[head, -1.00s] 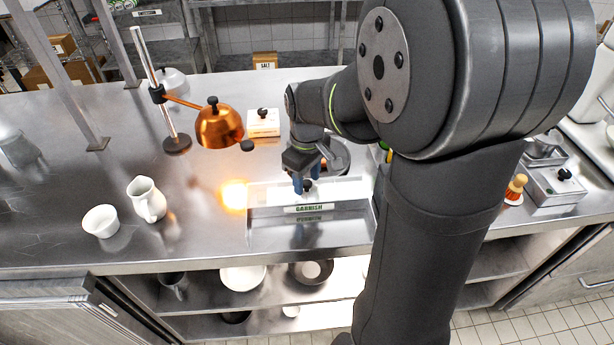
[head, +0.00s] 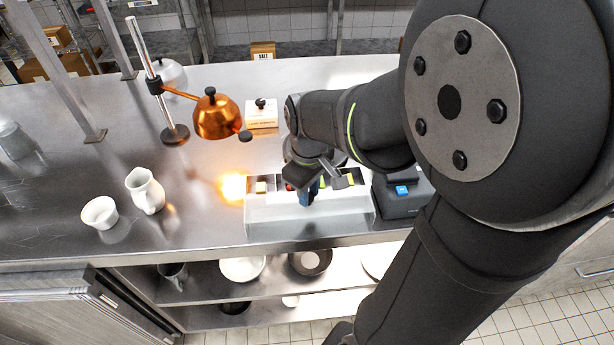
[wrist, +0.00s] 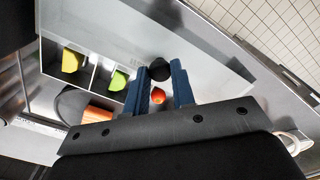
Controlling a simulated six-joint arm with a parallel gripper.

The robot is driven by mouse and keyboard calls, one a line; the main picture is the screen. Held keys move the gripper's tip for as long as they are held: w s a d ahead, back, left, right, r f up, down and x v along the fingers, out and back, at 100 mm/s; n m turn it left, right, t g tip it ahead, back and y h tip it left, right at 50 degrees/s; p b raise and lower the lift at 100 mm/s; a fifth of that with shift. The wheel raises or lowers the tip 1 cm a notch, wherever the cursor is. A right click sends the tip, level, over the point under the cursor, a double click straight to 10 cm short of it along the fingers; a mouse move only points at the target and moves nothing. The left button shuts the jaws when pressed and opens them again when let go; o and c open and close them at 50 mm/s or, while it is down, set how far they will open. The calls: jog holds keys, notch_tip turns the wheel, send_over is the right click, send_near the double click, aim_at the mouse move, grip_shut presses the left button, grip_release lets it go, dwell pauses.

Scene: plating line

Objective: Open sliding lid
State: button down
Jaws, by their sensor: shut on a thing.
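The sliding lid (head: 275,215) is a pale panel at the front of the garnish box; it also fills the upper middle of the wrist view (wrist: 195,65). My gripper (head: 309,195) has its blue fingers shut on the lid's black knob (wrist: 160,69), between the fingertips in the wrist view (wrist: 160,84). Behind the lid, the box's compartments (wrist: 92,75) are exposed. They hold yellow pieces (wrist: 72,60), green pieces (wrist: 118,80) and a red-orange piece (wrist: 158,96). My fingers and wrist hide part of the compartments and the knob in the head view.
A copper heat lamp (head: 217,118) hangs left of the box. A white jug (head: 146,190) and white bowl (head: 100,212) stand farther left. A dark device with a blue button (head: 402,190) is close on the right. A small white-topped box (head: 262,115) stands behind.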

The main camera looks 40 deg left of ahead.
jog(key=shift+s+d, duration=0.1)
jog(key=shift+s, duration=0.05)
jog(key=c, duration=1.2)
grip_release()
notch_tip(320, 180, up, 18)
jog(key=shift+f, duration=0.25)
jog(key=shift+f, duration=0.15)
notch_tip(320, 180, down, 17)
jog(key=shift+f, duration=0.1)
